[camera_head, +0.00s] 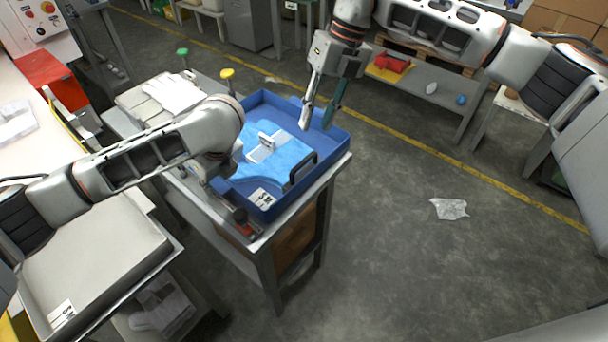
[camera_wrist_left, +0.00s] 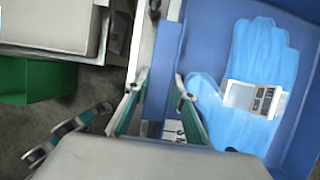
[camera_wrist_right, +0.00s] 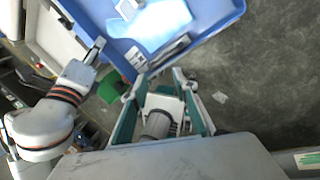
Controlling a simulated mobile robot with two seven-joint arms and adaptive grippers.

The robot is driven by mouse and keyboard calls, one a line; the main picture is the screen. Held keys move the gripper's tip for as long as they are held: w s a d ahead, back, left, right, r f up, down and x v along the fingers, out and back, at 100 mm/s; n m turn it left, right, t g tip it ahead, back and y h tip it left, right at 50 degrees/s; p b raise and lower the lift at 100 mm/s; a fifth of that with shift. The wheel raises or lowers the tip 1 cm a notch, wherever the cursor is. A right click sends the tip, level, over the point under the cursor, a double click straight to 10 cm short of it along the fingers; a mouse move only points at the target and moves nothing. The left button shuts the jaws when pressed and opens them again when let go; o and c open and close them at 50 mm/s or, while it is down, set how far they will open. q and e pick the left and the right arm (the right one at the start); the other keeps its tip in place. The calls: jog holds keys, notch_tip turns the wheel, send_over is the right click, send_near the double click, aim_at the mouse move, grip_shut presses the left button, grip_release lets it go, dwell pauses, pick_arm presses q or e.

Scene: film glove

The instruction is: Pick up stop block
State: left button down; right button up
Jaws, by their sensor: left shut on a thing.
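A small red-and-black block (camera_head: 241,218), which I take for the stop block, is at the table's front corner beside the blue tray. My left gripper reaches down at this corner in the head view, its fingertips largely hidden by its own wrist.
White gloves (camera_head: 175,95) and green and yellow knobs (camera_head: 227,74) are behind. The floor at right is open, with a crumpled film (camera_head: 450,209).

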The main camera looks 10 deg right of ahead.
jog(key=d+m, duration=0.2)
jog(key=m, duration=0.4)
jog(key=m+y, duration=0.1)
jog(key=m, duration=0.5)
send_over(306, 159)
jog(key=w+d, duration=0.1)
jog(key=d, duration=0.2)
notch_tip(306, 159, down, 6)
jog(key=shift+a+f, duration=0.1)
jog(key=shift+f, duration=0.15)
jog(key=shift+s+a+x, duration=0.1)
jog(key=shift+a+x, duration=0.05)
jog(key=shift+x, duration=1.15)
jog(key=shift+s+a+x, duration=0.15)
jog(key=shift+a+x, duration=0.05)
jog(key=shift+x, duration=1.05)
jog(key=shift+r, duration=0.15)
grip_shut()
jog(key=shift+r, duration=0.15)
